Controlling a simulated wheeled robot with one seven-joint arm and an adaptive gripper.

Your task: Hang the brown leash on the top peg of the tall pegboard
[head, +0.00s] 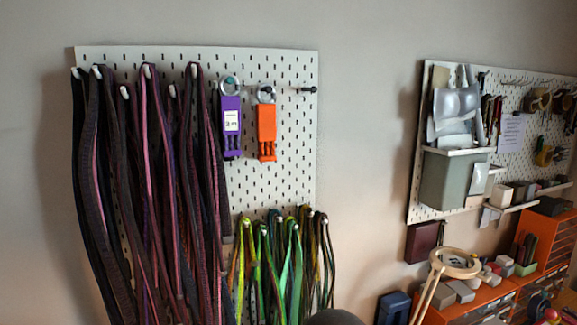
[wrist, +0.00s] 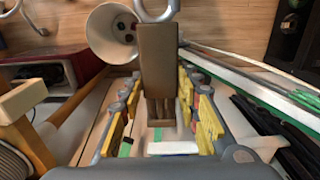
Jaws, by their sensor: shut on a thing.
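In the wrist view, my gripper (wrist: 160,92) has yellow-padded fingers on both sides of the brown leash (wrist: 157,62). It is shut on the leash, a flat brown piece with a metal ring at its far end. The ring is partly cut off by the top edge of the picture. In the head view, the tall pegboard (head: 285,140) hangs on the wall at left. A dark peg (head: 308,89) near its upper right corner is bare. Neither the leash nor the gripper's fingers can be made out in the head view.
A purple leash (head: 231,125) and an orange leash (head: 266,130) hang left of the bare peg. Long dark cords (head: 150,190) fill the board's left side; green and yellow cords (head: 265,265) hang below. A second pegboard (head: 510,90) with tools is at right, above orange shelves (head: 535,255).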

